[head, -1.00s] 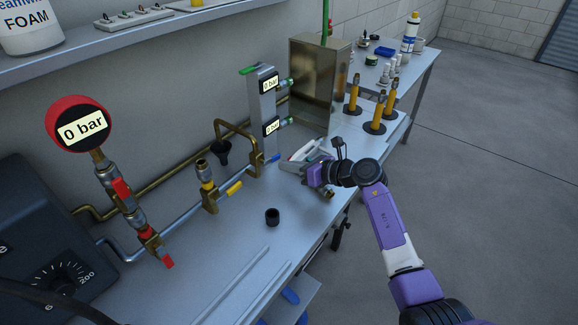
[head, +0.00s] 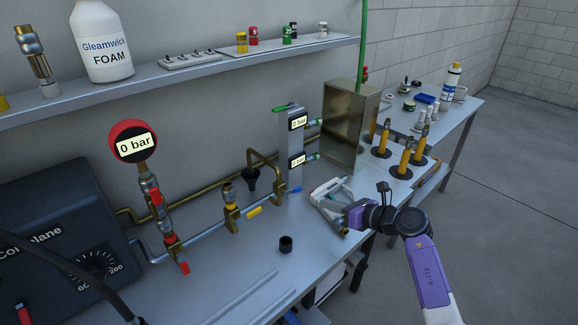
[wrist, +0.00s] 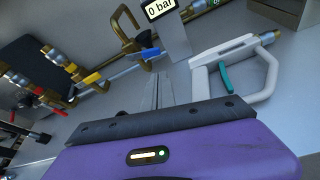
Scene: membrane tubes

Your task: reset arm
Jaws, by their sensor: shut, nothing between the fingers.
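My gripper (head: 328,211) is over the right part of the metal bench (head: 225,290), beside a white handled tool (head: 325,187). In the wrist view its two thin fingers (wrist: 158,92) are together, shut and empty. The white tool, with a teal trigger, also shows in the wrist view (wrist: 230,50), lying right of the fingers and apart from them. My purple arm reaches in from the lower right and hides a little of the bench edge.
A pipe line with a red 0 bar gauge (head: 133,141), valves and a grey column (head: 295,150) runs along the back. A black cup (head: 286,244) stands on the bench. Floor at right is clear.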

